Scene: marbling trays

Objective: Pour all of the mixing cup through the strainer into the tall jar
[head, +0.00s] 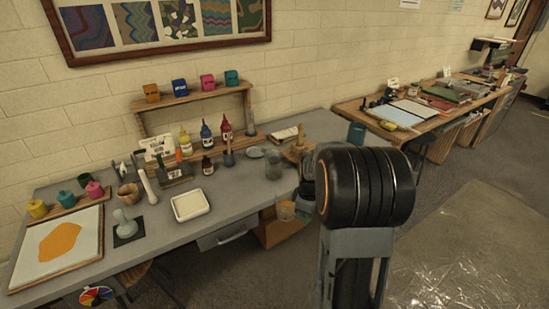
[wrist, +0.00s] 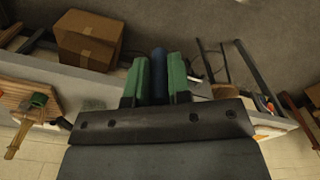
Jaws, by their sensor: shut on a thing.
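My gripper is shut on a narrow dark blue upright piece (wrist: 159,76), held between two green finger pads in the wrist view. What this piece belongs to is not clear there. In the head view my arm hides most of the gripper.
The grey table (head: 235,200) holds a white tray (head: 190,206), several paint bottles and a framed sheet (head: 55,246). A teal cup (head: 356,133) stands at its right end. A cardboard box (wrist: 90,40) is below the table. Open floor (head: 465,250) lies to the right.

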